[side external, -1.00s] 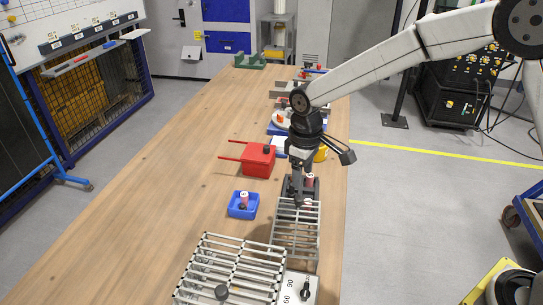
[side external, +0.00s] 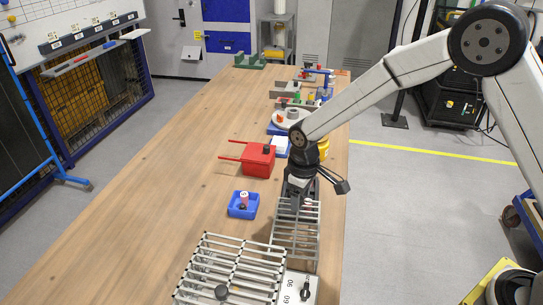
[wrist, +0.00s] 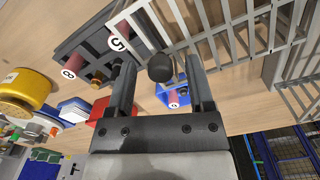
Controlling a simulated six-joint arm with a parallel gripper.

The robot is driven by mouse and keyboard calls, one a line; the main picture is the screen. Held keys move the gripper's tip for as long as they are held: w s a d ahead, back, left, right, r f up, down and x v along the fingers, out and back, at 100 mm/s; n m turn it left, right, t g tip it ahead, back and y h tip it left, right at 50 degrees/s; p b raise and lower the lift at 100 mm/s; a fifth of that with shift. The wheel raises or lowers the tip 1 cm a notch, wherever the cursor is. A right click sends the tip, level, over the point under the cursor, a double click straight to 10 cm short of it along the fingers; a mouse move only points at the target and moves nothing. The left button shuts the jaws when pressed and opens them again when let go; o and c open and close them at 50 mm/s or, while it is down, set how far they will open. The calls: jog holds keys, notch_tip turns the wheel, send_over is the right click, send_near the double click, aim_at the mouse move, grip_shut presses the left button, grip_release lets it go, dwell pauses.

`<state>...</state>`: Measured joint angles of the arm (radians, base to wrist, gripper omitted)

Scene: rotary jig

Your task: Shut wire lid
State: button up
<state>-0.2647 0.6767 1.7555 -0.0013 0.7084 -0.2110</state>
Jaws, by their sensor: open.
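The grey wire lid (side external: 296,238) is a barred frame near the table's right edge. Its bars also fill the top of the wrist view (wrist: 215,30). A round black knob (wrist: 160,68) on the lid sits between my fingertips in the wrist view. My gripper (wrist: 160,75) is open, one finger on each side of the knob, with a visible gap to each. In the side view my gripper (side external: 296,203) points down over the lid's far end. A dark tray (wrist: 92,50) with red pegs numbered 5 and 8 lies beside the lid. The lid's hinge is unclear.
A pale wire rack (side external: 235,262) with a black knob and a dial plate (side external: 300,288) stand in front. A blue dish (side external: 243,205) with a red peg and a red box (side external: 258,160) are to the left. The table's left half is clear.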

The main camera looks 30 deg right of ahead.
grip_shut()
dwell(1.5)
